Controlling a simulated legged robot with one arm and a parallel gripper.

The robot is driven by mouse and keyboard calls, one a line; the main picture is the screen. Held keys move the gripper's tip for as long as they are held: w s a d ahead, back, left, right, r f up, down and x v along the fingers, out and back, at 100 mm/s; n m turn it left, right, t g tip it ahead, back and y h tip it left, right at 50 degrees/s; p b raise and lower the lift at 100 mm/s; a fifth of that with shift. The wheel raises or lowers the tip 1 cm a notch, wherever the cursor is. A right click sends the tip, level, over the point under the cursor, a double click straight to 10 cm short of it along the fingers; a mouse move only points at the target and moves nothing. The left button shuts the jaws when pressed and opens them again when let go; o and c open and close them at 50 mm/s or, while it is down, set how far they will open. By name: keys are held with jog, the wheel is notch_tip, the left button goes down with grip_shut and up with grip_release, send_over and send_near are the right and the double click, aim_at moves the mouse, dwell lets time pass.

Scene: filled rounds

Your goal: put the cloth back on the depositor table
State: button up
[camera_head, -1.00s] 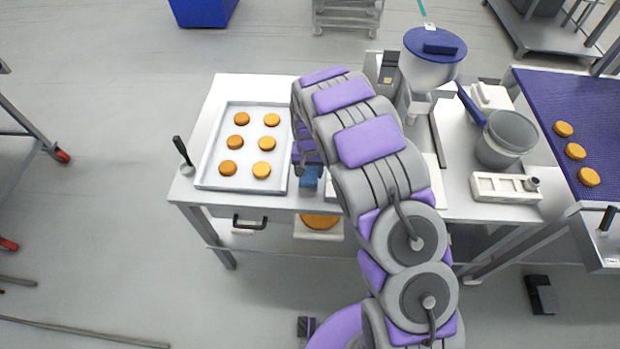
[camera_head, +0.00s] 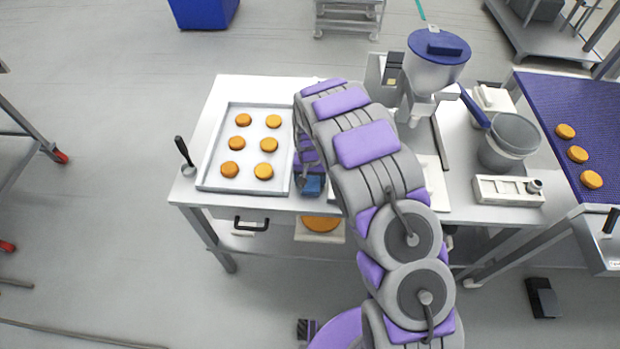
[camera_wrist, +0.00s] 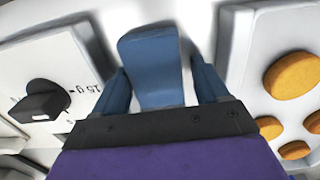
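The blue cloth (camera_wrist: 152,60) shows in the wrist view as a smooth blue piece between my two blue fingers, over a pale surface. My gripper (camera_wrist: 165,85) has its fingers apart, one on each side of the cloth. A pale gap shows on the right side; the left finger is very close to the cloth. In the head view a small blue patch (camera_head: 312,186) shows at the end of my arm, near the front edge of the depositor table (camera_head: 228,95); whether it is cloth or finger I cannot tell. The depositor (camera_head: 432,65) has a blue lid.
A tray (camera_head: 207,150) with several orange-brown rounds lies left of my gripper. A black-handled tool (camera_head: 183,152) lies at the table's left corner. A grey pot (camera_head: 510,138) and white box (camera_head: 508,190) stand right. A dial (camera_wrist: 45,100) shows left in the wrist view.

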aim_at(313, 180)
jog(key=shift+d+r, duration=0.2)
jog(key=shift+d, duration=0.35)
notch_tip(313, 180, up, 12)
jog(key=p, duration=0.2)
jog(key=shift+a, duration=0.15)
jog(key=s+d+r, duration=1.2)
jog(key=s+r, duration=0.5)
jog(key=s+d+r+g, duration=0.1)
jog(key=s+d, duration=0.1)
jog(key=s, duration=0.9)
jog(key=s+d+r, duration=0.2)
jog(key=s, duration=1)
jog(key=shift+r+g, duration=0.25)
jog(key=shift+g, duration=0.15)
jog(key=shift+w, duration=0.1)
